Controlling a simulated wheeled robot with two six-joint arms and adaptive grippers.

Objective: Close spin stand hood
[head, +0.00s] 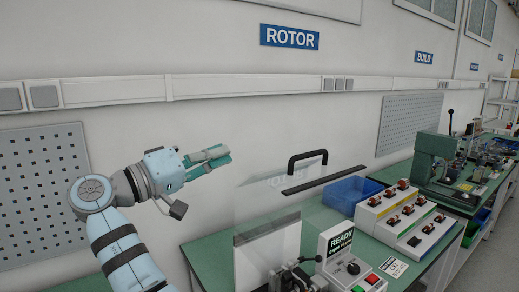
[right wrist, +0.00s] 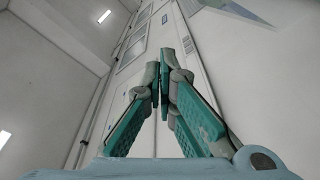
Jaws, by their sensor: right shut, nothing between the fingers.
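The spin stand hood (head: 262,205) is a clear panel in the middle of the head view, raised above the stand. A black arched handle (head: 307,157) and a black strip (head: 311,180) are at its upper part. The spin stand (head: 338,243) is below, with a READY display, a knob and red and green buttons. My right gripper (head: 222,157) is left of the hood and handle, apart from both, in front of the wall. It is shut and empty; its fingertips (right wrist: 164,58) meet in the right wrist view. My left gripper is not in view.
A green machine (head: 440,160) is on the far bench. Pegboard (head: 40,190) hangs on the left wall. The air between my right gripper and the handle looks clear.

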